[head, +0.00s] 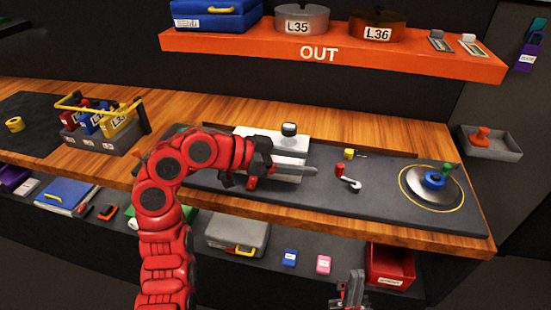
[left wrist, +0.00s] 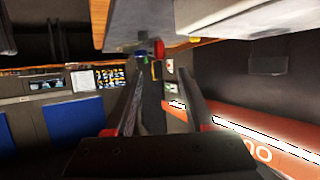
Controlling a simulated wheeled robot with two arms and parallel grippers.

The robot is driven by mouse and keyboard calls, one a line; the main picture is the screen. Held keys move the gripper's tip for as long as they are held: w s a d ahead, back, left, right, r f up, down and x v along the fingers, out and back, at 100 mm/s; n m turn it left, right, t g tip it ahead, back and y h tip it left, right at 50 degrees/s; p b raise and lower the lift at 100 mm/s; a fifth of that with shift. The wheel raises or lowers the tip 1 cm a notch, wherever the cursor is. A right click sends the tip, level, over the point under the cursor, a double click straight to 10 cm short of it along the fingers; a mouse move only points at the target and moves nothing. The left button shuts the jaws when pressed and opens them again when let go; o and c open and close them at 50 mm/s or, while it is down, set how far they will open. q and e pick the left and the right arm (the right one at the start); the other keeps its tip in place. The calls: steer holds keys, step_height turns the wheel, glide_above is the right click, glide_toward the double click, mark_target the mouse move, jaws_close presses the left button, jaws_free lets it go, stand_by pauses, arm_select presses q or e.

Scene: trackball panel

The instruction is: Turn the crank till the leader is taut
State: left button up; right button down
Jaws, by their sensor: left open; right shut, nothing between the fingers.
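A small silver crank (head: 350,183) with a red knob (head: 340,170) sits on the dark grey panel (head: 385,200), right of the middle. My left gripper (head: 305,168) is over the panel, left of the crank and apart from it, pointing right. It is open and empty. In the left wrist view its two fingers (left wrist: 158,95) stand apart, with a red piece (left wrist: 158,44) visible beyond them; I cannot tell whether it is the crank's knob. My right gripper (head: 350,290) is shut and empty at the bottom, below the counter's front edge. I cannot make out the leader.
A round silver dish (head: 422,195) with a blue knob (head: 434,180) is at the panel's right. A yellow piece (head: 349,154) lies behind the crank. An orange shelf (head: 400,57) with pots hangs above. A grey lockout rack (head: 95,138) stands left.

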arm_select(q)
steer(key=v, duration=0.6)
steer(key=shift+a, duration=0.15)
steer(key=shift+s, duration=0.2)
